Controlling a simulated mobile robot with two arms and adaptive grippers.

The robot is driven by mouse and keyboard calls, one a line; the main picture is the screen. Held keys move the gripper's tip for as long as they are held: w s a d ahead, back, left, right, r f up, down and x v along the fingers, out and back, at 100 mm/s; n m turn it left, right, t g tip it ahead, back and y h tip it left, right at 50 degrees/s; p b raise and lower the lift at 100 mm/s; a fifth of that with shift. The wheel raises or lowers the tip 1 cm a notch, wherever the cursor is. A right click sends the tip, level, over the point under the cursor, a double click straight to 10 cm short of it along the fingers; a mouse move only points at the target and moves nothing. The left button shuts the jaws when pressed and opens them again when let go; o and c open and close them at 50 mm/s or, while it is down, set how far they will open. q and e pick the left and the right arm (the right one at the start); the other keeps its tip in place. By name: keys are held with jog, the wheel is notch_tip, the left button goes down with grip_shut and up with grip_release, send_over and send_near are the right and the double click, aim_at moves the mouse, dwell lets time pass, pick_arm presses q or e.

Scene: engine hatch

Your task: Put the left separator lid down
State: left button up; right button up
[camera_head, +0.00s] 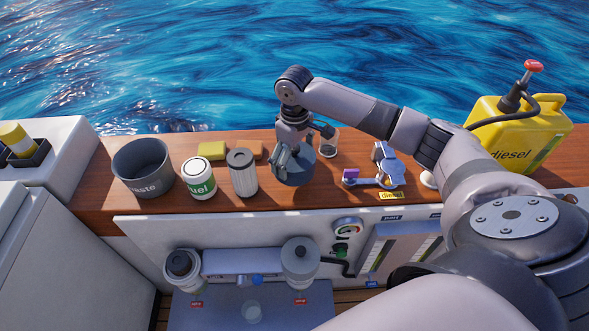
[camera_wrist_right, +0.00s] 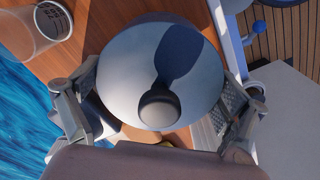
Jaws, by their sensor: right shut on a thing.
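The separator lid (camera_head: 296,176), a round blue-grey dome, is in my right gripper (camera_head: 290,155), over the wooden counter between a ribbed filter and a clear cup. In the right wrist view the lid (camera_wrist_right: 135,65) fills the middle with its dark knob toward the camera. The fingers of the gripper (camera_wrist_right: 160,105) are shut on opposite sides of it. I cannot tell whether its underside touches the wood. The left separator (camera_head: 183,268) below shows a dark, open-looking top. The right separator (camera_head: 300,260) has a domed top. My left gripper is not in view.
On the wooden counter (camera_head: 110,208) stand a waste bucket (camera_head: 142,170), a fuel can (camera_head: 199,180), the filter (camera_head: 242,174), a yellow sponge (camera_head: 211,150) and the clear cup (camera_head: 329,145). A purple-and-grey tool (camera_head: 380,172) and yellow diesel jug (camera_head: 520,130) are to the right.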

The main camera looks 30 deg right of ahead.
aim_at(295, 148)
jog(key=shift+f, duration=2.55)
jog(key=shift+f, duration=0.15)
jog(key=o, duration=0.9)
notch_tip(295, 148, up, 12)
jog(key=shift+r, duration=0.2)
jog(key=shift+f, duration=0.1)
